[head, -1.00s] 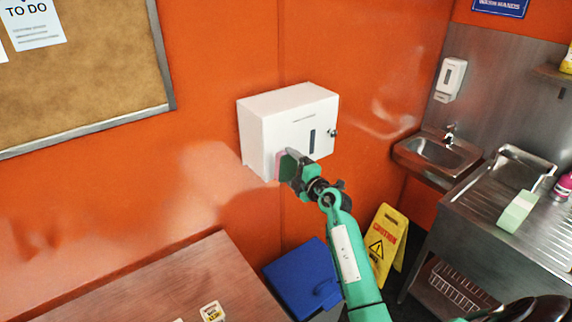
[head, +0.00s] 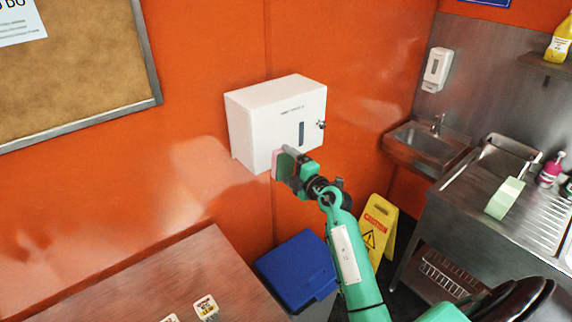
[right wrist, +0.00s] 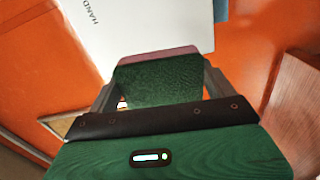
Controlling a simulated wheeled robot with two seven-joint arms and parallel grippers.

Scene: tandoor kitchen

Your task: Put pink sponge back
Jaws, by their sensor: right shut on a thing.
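My right gripper (head: 289,168) is shut on the pink sponge (head: 276,162), which has a dark green side facing me. It holds the sponge in the air, in front of the lower part of the white wall dispenser in the head view. In the right wrist view the sponge (right wrist: 158,82) sits between the two fingers, its green face toward the camera and a thin pink edge (right wrist: 158,54) beyond. I cannot tell whether the sponge touches the dispenser. My left gripper is not in view.
The white dispenser (head: 262,115) hangs on the orange wall. A wooden table (head: 215,265) is at lower left, with a blue-lidded bin (head: 295,268) beside it. A yellow caution sign (head: 376,225), a small sink (head: 425,148) and a steel draining counter (head: 535,210) with a pale green block (head: 505,197) are right.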

